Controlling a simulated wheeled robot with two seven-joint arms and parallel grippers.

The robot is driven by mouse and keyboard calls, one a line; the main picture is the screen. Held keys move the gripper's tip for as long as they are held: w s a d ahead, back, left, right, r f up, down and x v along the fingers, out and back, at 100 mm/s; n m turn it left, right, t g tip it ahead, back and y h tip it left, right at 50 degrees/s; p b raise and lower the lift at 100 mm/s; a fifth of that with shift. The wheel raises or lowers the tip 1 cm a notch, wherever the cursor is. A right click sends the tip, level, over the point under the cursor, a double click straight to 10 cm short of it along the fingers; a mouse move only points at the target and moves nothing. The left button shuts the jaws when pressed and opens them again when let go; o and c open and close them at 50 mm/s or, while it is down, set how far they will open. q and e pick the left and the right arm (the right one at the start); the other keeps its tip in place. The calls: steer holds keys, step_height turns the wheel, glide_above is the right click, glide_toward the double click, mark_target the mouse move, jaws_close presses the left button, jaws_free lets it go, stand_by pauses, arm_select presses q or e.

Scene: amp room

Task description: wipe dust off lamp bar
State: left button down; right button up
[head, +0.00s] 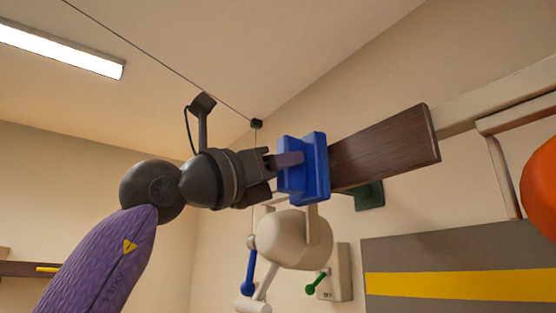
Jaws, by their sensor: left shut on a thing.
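My left gripper (272,164) reaches in from the left at the end of a purple and dark grey arm. It is shut on the short greyish-purple handle of a blue block-shaped tool (315,165). The blue tool overlaps the left end of a dark brown wooden bar (385,150); I cannot tell whether it touches the bar. The bar runs up to the right, with a green bracket (369,196) below it. No dust can be made out on the bar. Which part is the lamp bar is not certain. My right gripper is not in view.
A white rounded fixture (292,240) with blue and green levers is just below the tool. A thin cable crosses from the ceiling to a small black fitting (257,124). A lit ceiling lamp (62,48) is upper left. An orange round thing (540,188) is at the right edge.

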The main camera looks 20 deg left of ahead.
arm_select(q)
steer(key=shift+w+d, duration=0.2)
steer(key=shift+w, duration=0.1)
steer(key=shift+s+d+r, duration=0.2)
steer(key=shift+d, duration=0.1)
steer(key=shift+w+a+f, duration=0.15)
steer(key=shift+w+a, duration=0.1)
steer(key=shift+a, duration=0.05)
stand_by(0.7)
steer(key=shift+s+f, duration=0.1)
